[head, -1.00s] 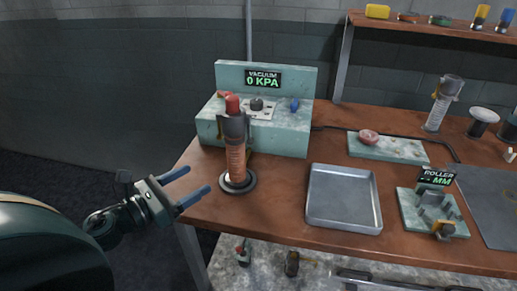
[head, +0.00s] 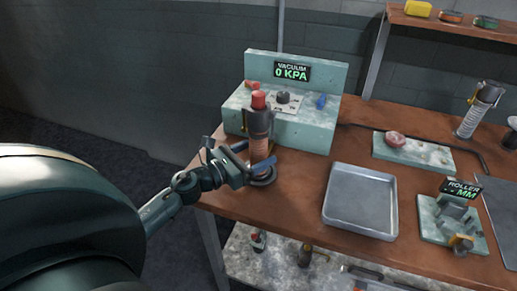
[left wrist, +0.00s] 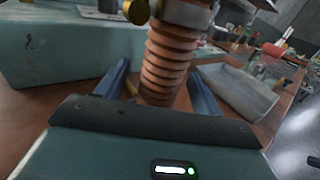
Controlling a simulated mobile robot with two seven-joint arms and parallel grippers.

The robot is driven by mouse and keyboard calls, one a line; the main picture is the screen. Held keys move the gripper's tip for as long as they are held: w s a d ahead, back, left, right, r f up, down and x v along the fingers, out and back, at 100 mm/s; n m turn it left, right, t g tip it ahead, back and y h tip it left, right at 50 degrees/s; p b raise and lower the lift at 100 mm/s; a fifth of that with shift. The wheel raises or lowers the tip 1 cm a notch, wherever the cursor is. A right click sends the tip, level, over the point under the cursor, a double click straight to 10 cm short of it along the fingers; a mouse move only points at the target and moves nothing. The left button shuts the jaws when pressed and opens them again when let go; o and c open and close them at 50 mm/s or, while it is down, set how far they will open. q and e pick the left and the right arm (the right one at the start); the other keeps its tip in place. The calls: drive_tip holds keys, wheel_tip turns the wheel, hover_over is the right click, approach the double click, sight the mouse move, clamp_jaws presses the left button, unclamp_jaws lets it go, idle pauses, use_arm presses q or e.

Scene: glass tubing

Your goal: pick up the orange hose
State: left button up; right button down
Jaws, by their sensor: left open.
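In the left wrist view the ribbed orange hose (left wrist: 165,65) rises between the two blue fingers. My left gripper (head: 247,157) is open around the hose, with a finger on either side. The near finger overlaps the hose's lower part in the head view. I cannot tell whether the fingers touch it. My right gripper is not in view.
The vacuum box (head: 320,125), reading 0 KPA, stands behind the hose. A metal tray (head: 338,210) lies to its right. A roller fixture (head: 440,222) and a pale board (head: 420,150) with a pink piece are further right. Bare wood lies between hose and tray.

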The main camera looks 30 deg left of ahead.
use_arm(q)
drive_tip(key=shift+x, duration=1.25)
drive_tip(key=shift+c, duration=0.5)
drive_tip(key=c, duration=1.2)
